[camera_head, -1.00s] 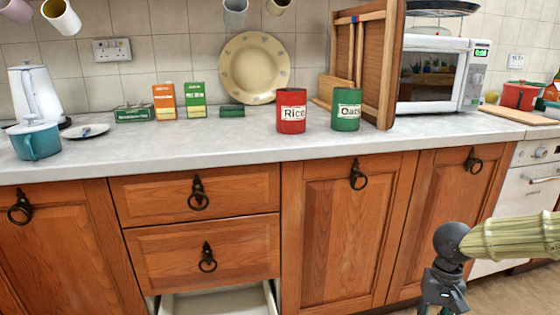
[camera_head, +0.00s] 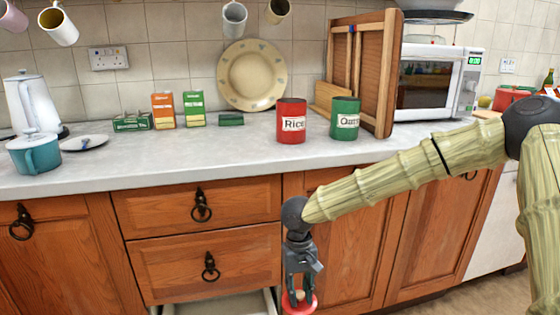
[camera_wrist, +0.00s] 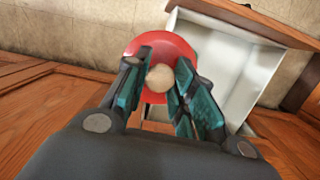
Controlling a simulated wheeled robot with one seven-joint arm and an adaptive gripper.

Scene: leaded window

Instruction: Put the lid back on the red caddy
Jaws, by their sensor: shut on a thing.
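The red caddy (camera_head: 291,121), labelled "Rice", stands upright on the counter with no lid on it. Beside it on the right is a green caddy (camera_head: 345,119), also without a lid. My gripper (camera_head: 299,297) hangs low in front of the cabinet doors, below the counter edge. It is shut on the pale round knob of a red lid (camera_head: 309,307). In the wrist view the red lid (camera_wrist: 181,48) shows flat behind the fingers, with the knob (camera_wrist: 160,78) between them.
An open, pale drawer (camera_head: 225,304) sits low, just left of my gripper; it looks empty in the wrist view. The counter (camera_head: 220,150) is clear in front of the caddies. A wooden rack (camera_head: 375,75) stands close behind the green caddy.

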